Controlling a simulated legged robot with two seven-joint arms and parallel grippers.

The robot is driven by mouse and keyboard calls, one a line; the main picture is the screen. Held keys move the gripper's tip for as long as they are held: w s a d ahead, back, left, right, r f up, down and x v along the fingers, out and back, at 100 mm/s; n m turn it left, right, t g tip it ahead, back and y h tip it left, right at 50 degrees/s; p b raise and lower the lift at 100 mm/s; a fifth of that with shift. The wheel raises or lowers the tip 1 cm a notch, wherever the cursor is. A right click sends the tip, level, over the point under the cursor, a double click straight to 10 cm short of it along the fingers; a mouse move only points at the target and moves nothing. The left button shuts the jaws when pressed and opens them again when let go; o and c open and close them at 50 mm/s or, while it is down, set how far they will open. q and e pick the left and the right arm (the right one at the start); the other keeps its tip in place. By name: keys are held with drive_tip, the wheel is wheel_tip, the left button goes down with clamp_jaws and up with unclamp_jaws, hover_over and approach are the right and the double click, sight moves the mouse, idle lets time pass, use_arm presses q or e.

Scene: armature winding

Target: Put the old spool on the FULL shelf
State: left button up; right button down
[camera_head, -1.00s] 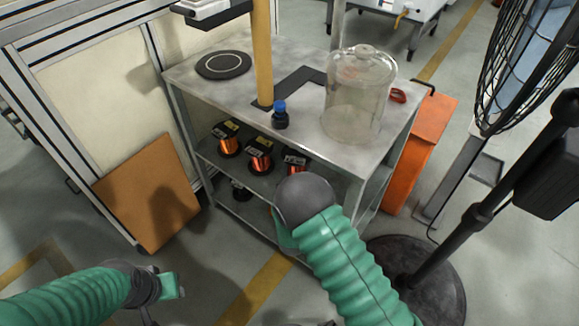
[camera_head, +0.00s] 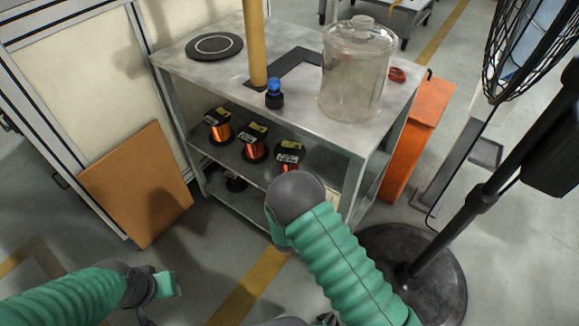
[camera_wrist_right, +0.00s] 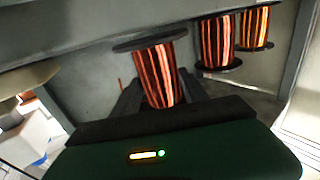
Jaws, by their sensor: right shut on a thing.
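A spool of copper wire (camera_wrist_right: 160,76) with dark flanges stands between the jaws of my right gripper (camera_wrist_right: 156,100) in the right wrist view. The gripper is shut on it, under the table top. In the head view my right forearm covers this gripper. The spool nearest that arm (camera_head: 289,156) appears to be the held one. Two more copper spools (camera_head: 219,128) (camera_head: 252,148) stand in a row to its left on the middle shelf (camera_head: 230,163). I cannot read a FULL label. My left gripper (camera_head: 165,285) is low at the left, apart from everything; its jaws are unclear.
The table top (camera_head: 205,75) carries a glass jar (camera_head: 355,80), a blue-capped bottle (camera_head: 274,95), a black disc (camera_head: 214,46) and a yellow post (camera_head: 254,45). A dark object (camera_head: 235,183) lies on the lower shelf. A fan stand (camera_head: 455,235) is close on the right.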

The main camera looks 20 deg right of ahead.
drive_tip(key=shift+d+f, duration=0.1)
drive_tip(key=shift+f, duration=0.25)
drive_tip(key=c, duration=0.6)
unclamp_jaws()
drive_tip(key=shift+o, duration=0.5)
drive_tip(key=shift+f+b, duration=0.2)
drive_tip(key=shift+b, duration=0.1)
drive_tip(key=shift+s, duration=0.15)
